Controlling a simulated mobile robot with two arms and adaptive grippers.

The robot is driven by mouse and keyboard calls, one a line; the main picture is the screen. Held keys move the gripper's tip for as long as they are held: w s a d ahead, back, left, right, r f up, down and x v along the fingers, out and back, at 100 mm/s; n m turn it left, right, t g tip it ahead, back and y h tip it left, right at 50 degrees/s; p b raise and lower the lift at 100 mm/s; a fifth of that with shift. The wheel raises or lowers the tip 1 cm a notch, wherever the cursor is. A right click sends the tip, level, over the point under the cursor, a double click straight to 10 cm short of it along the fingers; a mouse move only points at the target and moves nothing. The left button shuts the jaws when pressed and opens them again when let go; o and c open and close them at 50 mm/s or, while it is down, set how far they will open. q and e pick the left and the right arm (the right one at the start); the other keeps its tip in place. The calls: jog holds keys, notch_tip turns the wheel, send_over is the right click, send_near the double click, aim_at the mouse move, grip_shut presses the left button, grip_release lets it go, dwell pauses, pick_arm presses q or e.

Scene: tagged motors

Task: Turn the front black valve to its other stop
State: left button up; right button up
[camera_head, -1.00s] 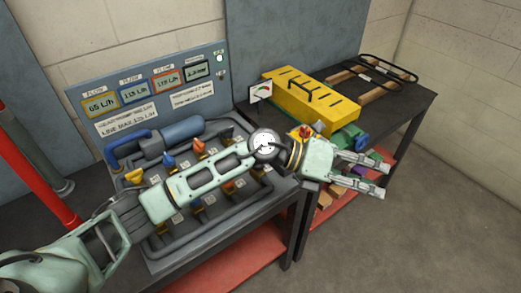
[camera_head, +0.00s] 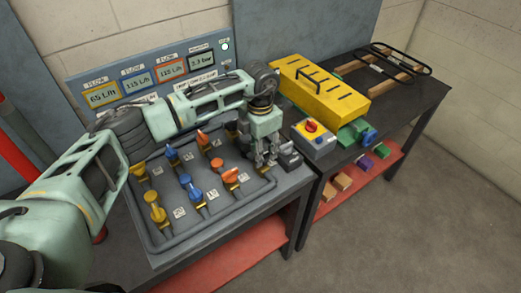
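The front black valve (camera_head: 290,157) is at the right end of the front row on the grey pipe board, a dark handle close to the board's right edge. My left gripper (camera_head: 265,164) points down just left of it, with its fingertips low over the board. A gap shows between the fingers, and I see nothing held in it. I cannot tell whether a finger touches the valve. Another dark handle (camera_head: 230,126), in the back row, is partly hidden by my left arm. My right gripper is out of view.
Left along the front row are orange (camera_head: 230,175), blue (camera_head: 191,187) and yellow (camera_head: 154,206) valves. A box with a red knob (camera_head: 312,127) stands close on the right. A yellow case (camera_head: 320,88) lies behind it. My arm covers part of the gauge panel (camera_head: 150,70).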

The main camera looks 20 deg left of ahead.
pick_arm(q)
jog(key=shift+f, duration=0.85)
jog(key=shift+c, duration=0.5)
grip_shut()
